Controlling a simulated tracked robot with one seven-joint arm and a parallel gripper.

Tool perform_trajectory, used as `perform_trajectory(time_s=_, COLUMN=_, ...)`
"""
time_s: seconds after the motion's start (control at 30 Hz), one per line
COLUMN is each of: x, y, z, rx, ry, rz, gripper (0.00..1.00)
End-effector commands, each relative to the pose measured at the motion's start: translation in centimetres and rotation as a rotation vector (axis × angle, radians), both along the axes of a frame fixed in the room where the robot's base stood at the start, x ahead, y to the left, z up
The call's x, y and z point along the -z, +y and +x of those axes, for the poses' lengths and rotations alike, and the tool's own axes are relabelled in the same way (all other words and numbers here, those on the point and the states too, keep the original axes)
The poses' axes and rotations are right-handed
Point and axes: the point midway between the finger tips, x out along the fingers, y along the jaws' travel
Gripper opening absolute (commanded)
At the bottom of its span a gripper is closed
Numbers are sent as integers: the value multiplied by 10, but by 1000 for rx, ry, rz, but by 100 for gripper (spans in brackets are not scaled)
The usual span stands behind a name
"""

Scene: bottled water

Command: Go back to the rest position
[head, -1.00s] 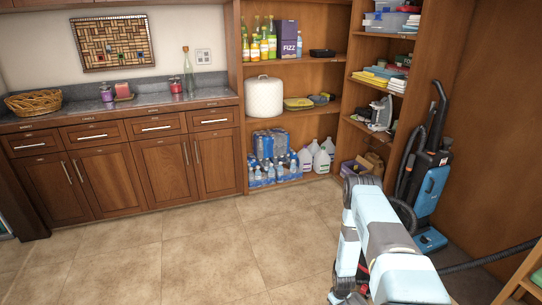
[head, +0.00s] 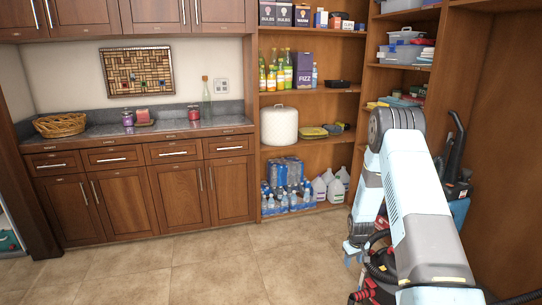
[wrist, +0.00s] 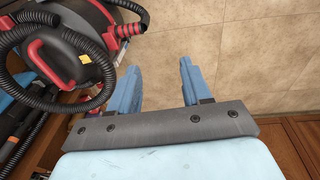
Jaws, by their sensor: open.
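My gripper (wrist: 158,88) shows in the wrist view with its two blue fingers apart and nothing between them. It hangs over the tiled floor. A water bottle (head: 314,75) stands upright on the shelf, right of the purple FIZZ box (head: 302,70). Packs of bottled water (head: 285,187) stand on the bottom shelf, well away from the arm.
A red and black vacuum (wrist: 85,50) with a coiled hose is close left of my fingers in the wrist view. A blue upright vacuum (head: 458,190) stands behind my arm at the right. Wooden cabinets (head: 130,200) line the back. The tiled floor (head: 200,265) ahead is clear.

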Motion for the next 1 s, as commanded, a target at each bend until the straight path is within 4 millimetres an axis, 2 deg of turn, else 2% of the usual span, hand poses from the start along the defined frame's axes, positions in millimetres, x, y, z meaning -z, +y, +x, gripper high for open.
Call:
perform_trajectory(time_s=0.03, x=-23, y=2, z=4, rx=4, ry=-14, rz=-2, gripper=48)
perform_trajectory(time_s=0.1, x=-50, y=4, z=5, rx=14, ry=-24, rz=-2, gripper=48)
perform_trajectory(time_s=0.27, x=-110, y=10, z=4, rx=35, ry=-49, rz=-2, gripper=48)
perform_trajectory(time_s=0.47, x=-181, y=20, z=-6, rx=59, ry=-78, rz=0, gripper=48)
perform_trajectory(time_s=0.77, x=-280, y=34, z=-36, rx=95, ry=-123, rz=8, gripper=48)
perform_trajectory(time_s=1.0, x=-350, y=47, z=-72, rx=122, ry=-161, rz=18, gripper=48)
